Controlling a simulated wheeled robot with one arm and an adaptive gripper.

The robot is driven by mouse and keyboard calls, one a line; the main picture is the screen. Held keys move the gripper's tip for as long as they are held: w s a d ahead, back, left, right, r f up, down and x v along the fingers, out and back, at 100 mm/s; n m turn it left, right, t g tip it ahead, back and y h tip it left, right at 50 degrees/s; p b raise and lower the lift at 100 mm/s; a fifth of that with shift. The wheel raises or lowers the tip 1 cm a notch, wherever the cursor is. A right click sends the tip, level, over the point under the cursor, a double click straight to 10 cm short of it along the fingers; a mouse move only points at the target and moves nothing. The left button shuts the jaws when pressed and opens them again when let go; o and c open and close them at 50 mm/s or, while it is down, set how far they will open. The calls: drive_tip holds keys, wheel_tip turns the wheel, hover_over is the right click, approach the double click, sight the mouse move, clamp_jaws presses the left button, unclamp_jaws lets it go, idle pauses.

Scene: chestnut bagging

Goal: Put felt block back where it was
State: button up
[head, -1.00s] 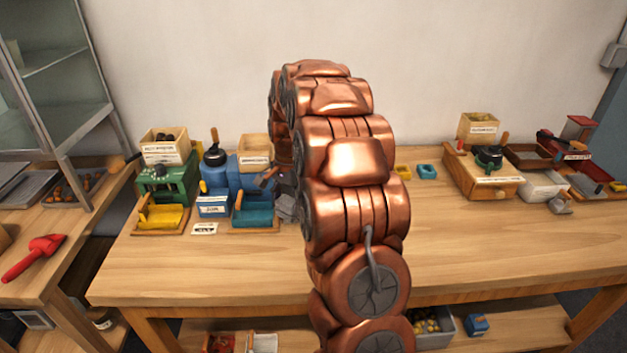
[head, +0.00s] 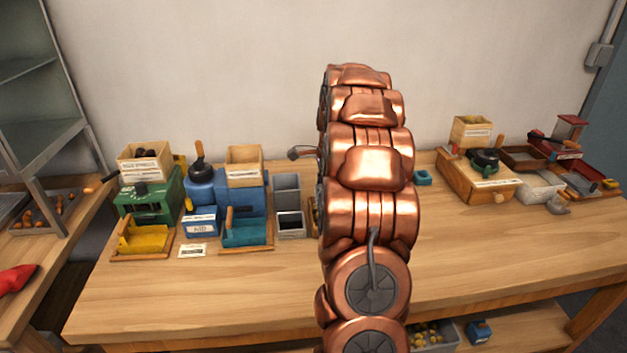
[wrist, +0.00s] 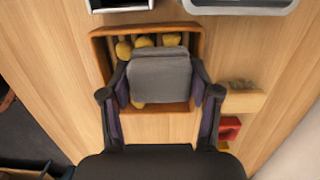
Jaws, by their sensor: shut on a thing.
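In the wrist view, the grey felt block (wrist: 160,70) sits between the two dark fingers of my gripper (wrist: 160,86), which is shut on it. The block is over an orange-brown wooden tray (wrist: 99,55) with several yellow round pieces (wrist: 145,42) in it. The block hides much of the tray's inside. I cannot tell whether the block touches the pieces or hangs above them. In the head view, my copper arm hides the block and most of the gripper.
Grey open bins (head: 287,190) stand left of my arm in the head view, beside the blue machine (head: 240,200) and green machine (head: 150,195). A wooden box with a black-handled top (head: 480,180) stands to the right. The front of the table is clear.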

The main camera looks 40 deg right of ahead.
drive_tip(key=w+d+p, duration=0.1)
drive_tip(key=w+d, duration=0.1)
drive_tip(key=w, duration=0.1)
drive_tip(key=w+d+p, duration=0.1)
drive_tip(key=w+d, duration=0.1)
drive_tip(key=w, duration=0.2)
drive_tip(key=w+d+f+p, duration=0.1)
drive_tip(key=w+d, duration=0.2)
drive_tip(key=shift+w+p, duration=0.25)
drive_tip(key=shift+p, duration=0.05)
drive_tip(key=shift+w+d+f, duration=0.1)
drive_tip(key=shift+f, duration=0.1)
wheel_tip(320, 180, down, 2)
drive_tip(key=shift+f+p, duration=0.2)
drive_tip(key=shift+p, duration=0.55)
drive_tip(key=shift+f, duration=0.45)
drive_tip(key=shift+f, duration=0.1)
drive_tip(key=o, duration=1.5)
